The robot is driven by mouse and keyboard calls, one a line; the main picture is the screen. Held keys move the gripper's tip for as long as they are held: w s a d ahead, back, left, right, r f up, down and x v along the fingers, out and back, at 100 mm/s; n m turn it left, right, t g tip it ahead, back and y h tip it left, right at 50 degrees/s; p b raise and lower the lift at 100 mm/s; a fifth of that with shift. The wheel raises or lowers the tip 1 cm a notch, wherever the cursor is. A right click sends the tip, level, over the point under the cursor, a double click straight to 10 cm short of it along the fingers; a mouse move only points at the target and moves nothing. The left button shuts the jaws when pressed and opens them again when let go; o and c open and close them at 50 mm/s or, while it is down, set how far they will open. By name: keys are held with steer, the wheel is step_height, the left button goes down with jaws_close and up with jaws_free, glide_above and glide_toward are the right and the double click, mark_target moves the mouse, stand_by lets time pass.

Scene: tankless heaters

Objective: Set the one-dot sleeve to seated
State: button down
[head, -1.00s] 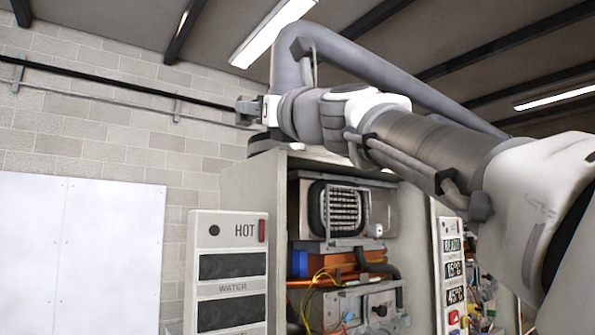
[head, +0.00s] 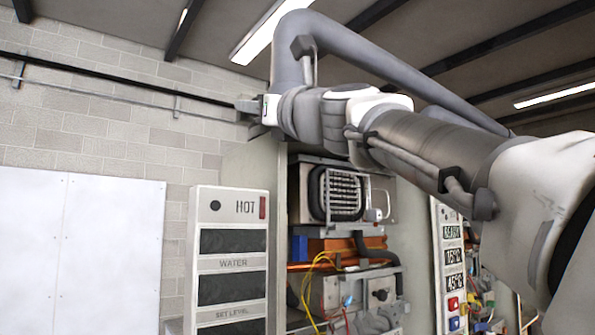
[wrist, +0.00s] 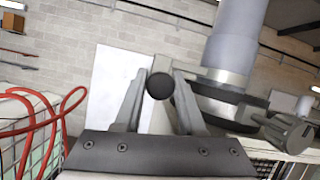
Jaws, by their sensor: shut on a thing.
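In the wrist view, my gripper (wrist: 158,98) has its two fingers on either side of a dark round knob end (wrist: 160,86) and is shut on it. To the right stands a thick grey upright pipe (wrist: 236,40) with a pale collar (wrist: 226,76) at its foot, above a dark ring (wrist: 232,108). I cannot tell which part is the one-dot sleeve; no dot shows. In the head view, my gripper (head: 249,106) is beside the foot of the upright pipe (head: 288,60), at the cabinet's top. My wrist hides much of the pipe's foot.
The open heater cabinet (head: 411,213) stands below, with wiring inside. A HOT display panel (head: 231,262) is at its left. A grey grooved knob (wrist: 288,132) sits right of the pipe. Red hoses (wrist: 45,120) curl at left. A white board (head: 80,245) hangs on the wall.

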steer(key=shift+w+f, duration=0.2)
steer(key=shift+f, duration=0.1)
steer(key=c, duration=0.9)
jaws_free()
steer(key=o, duration=0.4)
steer(key=shift+s+r, duration=0.1)
steer(key=shift+s, duration=0.05)
steer(key=b+v, duration=0.6)
steer(key=v, duration=1.1)
steer(key=shift+s+d, duration=0.15)
steer(key=shift+s, duration=0.1)
